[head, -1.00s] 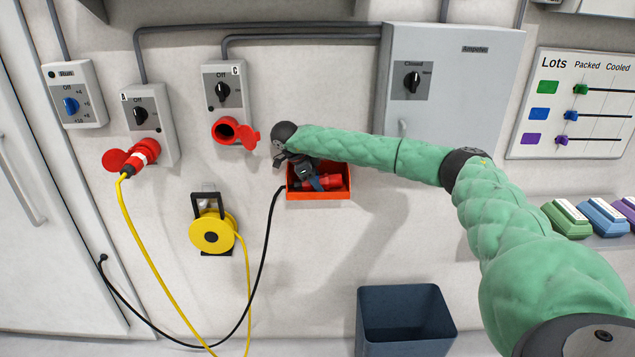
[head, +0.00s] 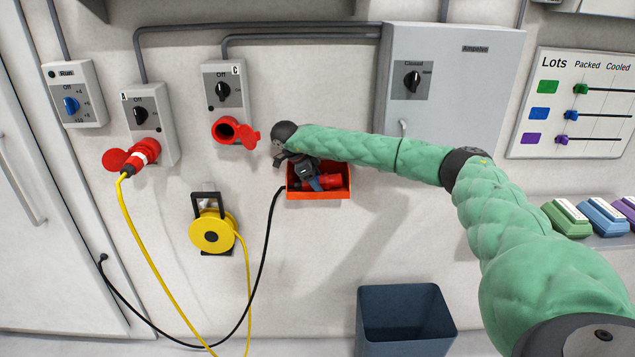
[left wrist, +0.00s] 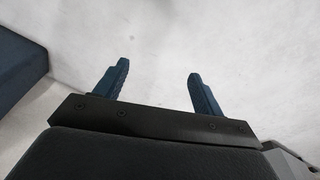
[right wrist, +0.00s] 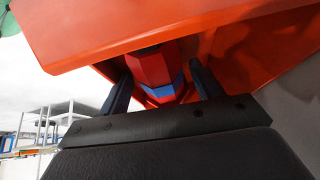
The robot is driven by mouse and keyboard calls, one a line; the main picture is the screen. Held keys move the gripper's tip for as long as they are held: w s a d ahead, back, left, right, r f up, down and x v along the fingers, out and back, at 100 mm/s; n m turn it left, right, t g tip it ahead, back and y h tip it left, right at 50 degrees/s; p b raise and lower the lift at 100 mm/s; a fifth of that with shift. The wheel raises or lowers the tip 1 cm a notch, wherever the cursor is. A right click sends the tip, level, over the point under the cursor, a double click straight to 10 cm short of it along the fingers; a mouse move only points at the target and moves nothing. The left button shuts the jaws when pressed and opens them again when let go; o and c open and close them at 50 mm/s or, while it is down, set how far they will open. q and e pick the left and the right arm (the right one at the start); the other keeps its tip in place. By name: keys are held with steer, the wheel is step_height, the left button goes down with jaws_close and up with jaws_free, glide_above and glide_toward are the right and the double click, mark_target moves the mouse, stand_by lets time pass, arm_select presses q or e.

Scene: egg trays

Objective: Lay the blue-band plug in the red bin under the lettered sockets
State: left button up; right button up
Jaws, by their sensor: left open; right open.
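The blue-band plug (head: 329,181) lies in the red bin (head: 320,195) on the wall, with its black cable running over the bin's left side. In the right wrist view the plug's red body and blue band (right wrist: 172,84) show between the fingers, under the bin's orange-red wall (right wrist: 150,25). My right gripper (head: 316,182) is open at the bin, its fingers on either side of the plug; it also shows in the right wrist view (right wrist: 160,82). Socket C (head: 231,130) is empty with its lid open. My left gripper (left wrist: 157,80) is open and empty, away from the bin.
A red plug with a white band and yellow cable (head: 140,155) sits in socket A. A yellow cable reel (head: 212,231) hangs below. A dark blue waste bin (head: 405,300) stands on the floor. A grey cabinet (head: 450,80) is right of the sockets.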

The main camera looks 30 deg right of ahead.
mark_target(316, 178)
steer(key=shift+w+a+r, duration=0.1)
steer(key=shift+a+r, duration=0.05)
steer(key=shift+r, duration=0.05)
steer(key=b+v, duration=0.1)
steer(key=v, duration=0.4)
steer(key=shift+r+b, duration=0.25)
steer(key=shift+b, duration=0.1)
arm_select(q)
step_height(316, 178, up, 8)
steer(key=shift+w+d+f, duration=0.2)
steer(key=shift+d+f, duration=0.05)
arm_select(e)
steer(key=shift+v, duration=0.9)
steer(key=shift+f, duration=0.1)
